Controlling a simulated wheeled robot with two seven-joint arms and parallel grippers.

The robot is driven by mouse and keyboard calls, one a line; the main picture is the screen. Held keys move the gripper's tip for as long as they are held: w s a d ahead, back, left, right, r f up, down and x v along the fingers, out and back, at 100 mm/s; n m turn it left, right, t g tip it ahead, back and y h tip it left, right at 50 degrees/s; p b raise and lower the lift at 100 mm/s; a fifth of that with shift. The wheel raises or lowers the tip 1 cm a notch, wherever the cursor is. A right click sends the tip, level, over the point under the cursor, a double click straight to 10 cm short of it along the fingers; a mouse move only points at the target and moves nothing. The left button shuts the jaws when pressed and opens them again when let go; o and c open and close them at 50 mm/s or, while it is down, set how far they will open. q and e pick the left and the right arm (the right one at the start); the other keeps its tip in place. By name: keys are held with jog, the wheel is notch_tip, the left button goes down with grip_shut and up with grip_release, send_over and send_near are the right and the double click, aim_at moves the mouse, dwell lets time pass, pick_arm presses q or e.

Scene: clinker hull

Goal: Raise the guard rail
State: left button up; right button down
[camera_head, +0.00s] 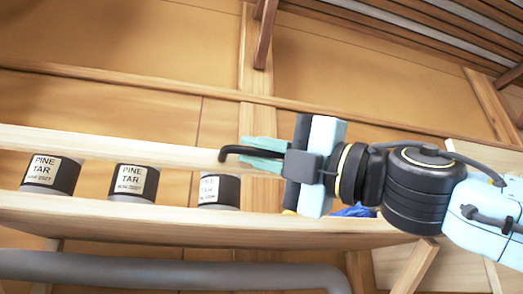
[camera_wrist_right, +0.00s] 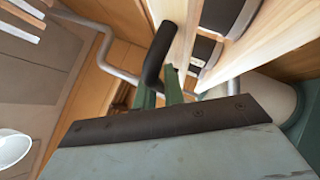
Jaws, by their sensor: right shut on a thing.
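A pale wooden rail (camera_head: 110,143) runs across the front of the shelf, covering the tops of the cans. In the right wrist view, a pale plank (camera_wrist_right: 184,38) runs beside the cans. My right gripper (camera_head: 262,152) reaches in from the right, with its green fingers shut on a black bent handle (camera_head: 232,152) at the rail. The handle also shows in the wrist view (camera_wrist_right: 158,52) between the fingers. Where the handle joins the rail is not clear. My left gripper is not in view.
Several dark cans labelled pine tar (camera_head: 133,182) stand on the wooden shelf (camera_head: 110,211). A grey pipe (camera_head: 170,271) runs below it. A blue item (camera_head: 354,211) lies on the shelf behind my arm. Slatted boards (camera_head: 420,35) are above.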

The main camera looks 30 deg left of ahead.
jog(key=c, duration=1.5)
grip_release()
jog(key=shift+s+d, duration=0.1)
jog(key=shift+s, duration=0.05)
jog(key=shift+d+f, duration=0.1)
jog(key=shift+d+f+b, duration=0.15)
jog(key=shift+d+b, duration=0.1)
jog(key=shift+b, duration=0.05)
jog(key=b+v, duration=0.5)
jog(key=v, duration=0.7)
jog(key=shift+d, duration=0.35)
